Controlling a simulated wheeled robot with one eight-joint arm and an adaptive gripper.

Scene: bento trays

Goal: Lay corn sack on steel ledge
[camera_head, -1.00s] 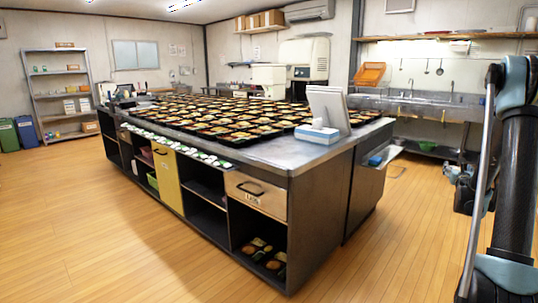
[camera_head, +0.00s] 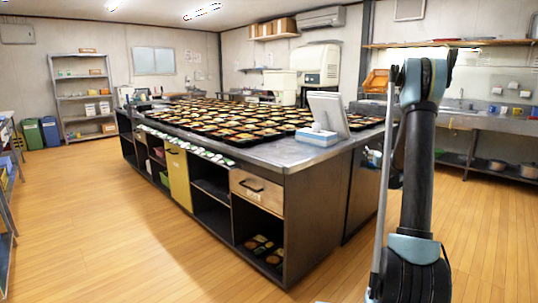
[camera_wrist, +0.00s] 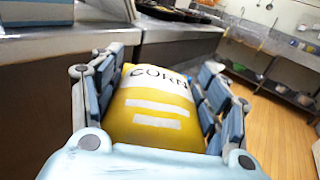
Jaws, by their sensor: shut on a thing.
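The corn sack (camera_wrist: 155,122) is yellow with a white band reading CORN and pale stripes, and fills the middle of the wrist view. My gripper (camera_wrist: 160,75) is shut on it, with blue-grey finger links along both sides. The steel top (camera_head: 300,156) of the central island has a bare front edge in the head view. Steel edges also show ahead of the sack in the wrist view (camera_wrist: 178,34); I cannot tell which one is the named ledge. My arm hides the gripper and sack in the head view.
A sink counter (camera_head: 490,118) with cups runs along the right wall. The wooden floor (camera_head: 110,220) left of the island is clear.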

